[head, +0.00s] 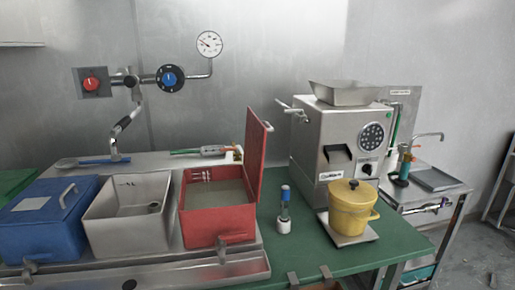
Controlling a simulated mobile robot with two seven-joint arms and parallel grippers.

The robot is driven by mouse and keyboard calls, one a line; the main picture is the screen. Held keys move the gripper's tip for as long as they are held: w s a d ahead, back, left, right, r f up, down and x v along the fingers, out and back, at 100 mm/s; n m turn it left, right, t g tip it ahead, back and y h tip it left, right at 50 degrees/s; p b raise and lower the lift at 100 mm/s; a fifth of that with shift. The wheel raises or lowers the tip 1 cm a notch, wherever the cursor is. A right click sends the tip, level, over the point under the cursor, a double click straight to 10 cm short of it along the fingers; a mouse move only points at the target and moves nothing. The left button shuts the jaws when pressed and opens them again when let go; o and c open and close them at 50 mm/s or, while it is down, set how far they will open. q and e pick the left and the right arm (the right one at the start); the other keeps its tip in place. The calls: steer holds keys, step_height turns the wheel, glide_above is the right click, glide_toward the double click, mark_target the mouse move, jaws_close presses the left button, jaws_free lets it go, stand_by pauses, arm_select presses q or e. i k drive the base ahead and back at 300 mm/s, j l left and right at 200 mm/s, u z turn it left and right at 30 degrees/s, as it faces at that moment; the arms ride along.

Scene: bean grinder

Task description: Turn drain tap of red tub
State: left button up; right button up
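The red tub (217,224) stands in the row of tubs at the left of the bench, with its red lid (256,160) swung up on its right side. Greyish liquid or a flat grey surface (218,193) shows inside it. A small metal drain tap (222,248) sticks out low at the front of the red tub. Its handle is too small for me to tell whether it is turned open or shut. Neither of my grippers is in view.
A grey tub (128,232) and a lidded blue tub (40,236) stand to the left. A blue-topped bottle (284,212), a yellow pot (351,212) and a steel grinder (335,140) stand to the right. Two metal brackets sit at the green bench's (385,246) front edge.

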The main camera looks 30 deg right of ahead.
mark_target(220, 238)
steer(key=l, duration=0.9)
steer(key=i+l, duration=0.1)
steer(key=l, duration=0.75)
